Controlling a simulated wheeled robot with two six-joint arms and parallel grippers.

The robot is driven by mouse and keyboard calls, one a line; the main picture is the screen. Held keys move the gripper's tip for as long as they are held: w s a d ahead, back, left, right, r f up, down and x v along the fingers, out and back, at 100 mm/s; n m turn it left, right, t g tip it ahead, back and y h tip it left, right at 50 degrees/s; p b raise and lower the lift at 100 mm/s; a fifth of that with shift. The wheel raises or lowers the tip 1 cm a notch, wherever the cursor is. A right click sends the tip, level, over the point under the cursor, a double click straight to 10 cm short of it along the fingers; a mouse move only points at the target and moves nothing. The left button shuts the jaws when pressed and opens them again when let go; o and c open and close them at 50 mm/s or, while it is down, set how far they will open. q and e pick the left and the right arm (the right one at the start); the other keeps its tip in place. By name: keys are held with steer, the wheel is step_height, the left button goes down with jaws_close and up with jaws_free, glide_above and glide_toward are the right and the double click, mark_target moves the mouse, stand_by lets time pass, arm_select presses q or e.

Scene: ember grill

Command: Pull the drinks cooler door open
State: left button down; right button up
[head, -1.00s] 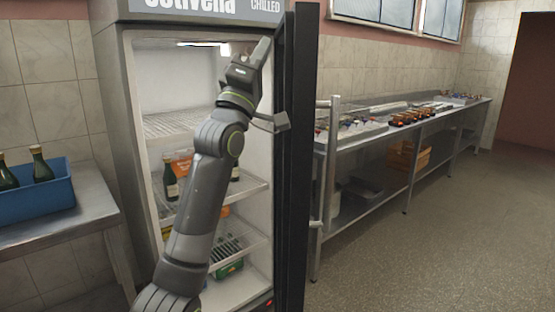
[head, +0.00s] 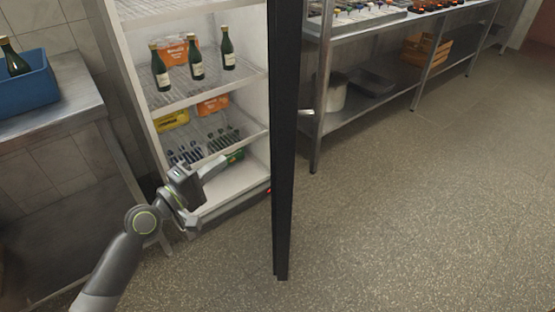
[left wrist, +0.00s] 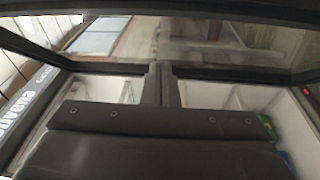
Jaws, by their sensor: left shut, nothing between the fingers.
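The drinks cooler (head: 135,100) stands open in the head view, its shelves and contents in plain sight. Its dark door (head: 285,140) stands swung out, seen nearly edge-on, right of the opening. A light handle end (head: 306,112) sticks out on the door's right side. My left gripper (head: 208,192) is shut and empty, in front of the cooler's lower part, left of the door and apart from it. In the left wrist view, dark gripper parts fill the bottom, with the cooler's lettered header (left wrist: 25,115) at left. My right gripper is not in view.
Green bottles (head: 196,60) and orange packs (head: 212,105) stand on the cooler shelves. A steel table (head: 60,110) with a blue crate (head: 28,92) is at left. A steel counter (head: 365,28) runs along the right. The floor right of the door is clear.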

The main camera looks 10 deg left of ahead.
arm_select(q)
steer(key=s+f+g, duration=0.1)
steer(key=s+f, duration=0.2)
steer(key=w+d+p, duration=0.2)
steer(key=w+d, duration=0.7)
steer(key=shift+d, duration=0.3)
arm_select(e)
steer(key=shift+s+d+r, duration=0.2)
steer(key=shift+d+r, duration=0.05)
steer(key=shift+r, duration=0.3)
arm_select(q)
steer(key=shift+w, duration=0.1)
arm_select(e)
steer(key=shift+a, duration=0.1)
